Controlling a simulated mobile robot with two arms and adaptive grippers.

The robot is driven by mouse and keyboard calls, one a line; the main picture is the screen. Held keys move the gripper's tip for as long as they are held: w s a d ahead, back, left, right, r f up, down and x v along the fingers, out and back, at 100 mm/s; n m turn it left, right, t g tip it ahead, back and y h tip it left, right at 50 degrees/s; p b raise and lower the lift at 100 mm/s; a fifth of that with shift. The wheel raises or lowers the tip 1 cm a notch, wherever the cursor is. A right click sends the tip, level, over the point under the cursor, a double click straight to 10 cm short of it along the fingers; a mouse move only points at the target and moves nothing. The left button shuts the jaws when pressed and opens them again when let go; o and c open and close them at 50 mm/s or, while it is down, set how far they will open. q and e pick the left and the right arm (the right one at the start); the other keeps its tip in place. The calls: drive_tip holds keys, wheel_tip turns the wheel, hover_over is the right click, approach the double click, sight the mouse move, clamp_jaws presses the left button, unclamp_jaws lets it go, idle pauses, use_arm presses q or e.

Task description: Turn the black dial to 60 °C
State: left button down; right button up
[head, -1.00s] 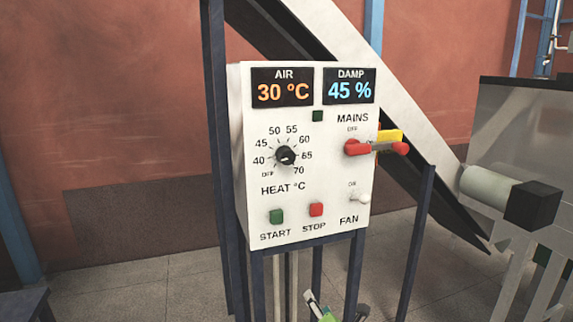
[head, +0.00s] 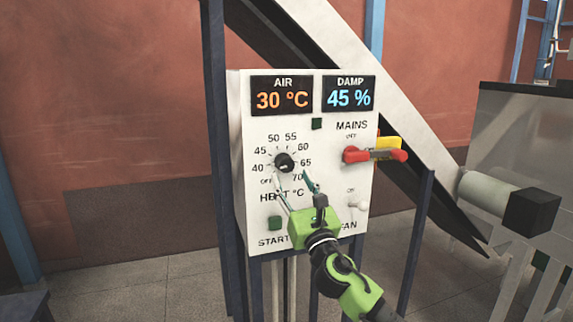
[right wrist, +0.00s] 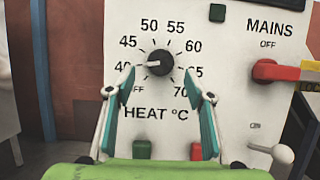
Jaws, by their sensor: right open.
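The black dial (head: 284,162) is on the white control panel (head: 240,200), inside a ring of marks from OFF through 40 to 70. In the right wrist view the dial (right wrist: 160,62) has a pale pointer aimed left, near 40. The 60 mark (right wrist: 194,46) is to its upper right. My right gripper (head: 291,178) is open and empty, just below the dial. In the right wrist view its fingertips (right wrist: 159,78) are spread to either side below the dial, apart from it. My left gripper is out of view.
The red MAINS handle (head: 357,154) sticks out right of the dial, and the white FAN switch (head: 360,205) is below it. The green START button (head: 275,223) is lower left. My right gripper hides the STOP button in the head view. The AIR display (head: 282,96) reads 30 °C.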

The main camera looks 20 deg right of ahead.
sight(287, 170)
drive_tip(key=shift+p+x, duration=0.3)
drive_tip(key=shift+x, duration=2.3)
drive_tip(key=shift+c, duration=0.5)
drive_tip(key=c, duration=1)
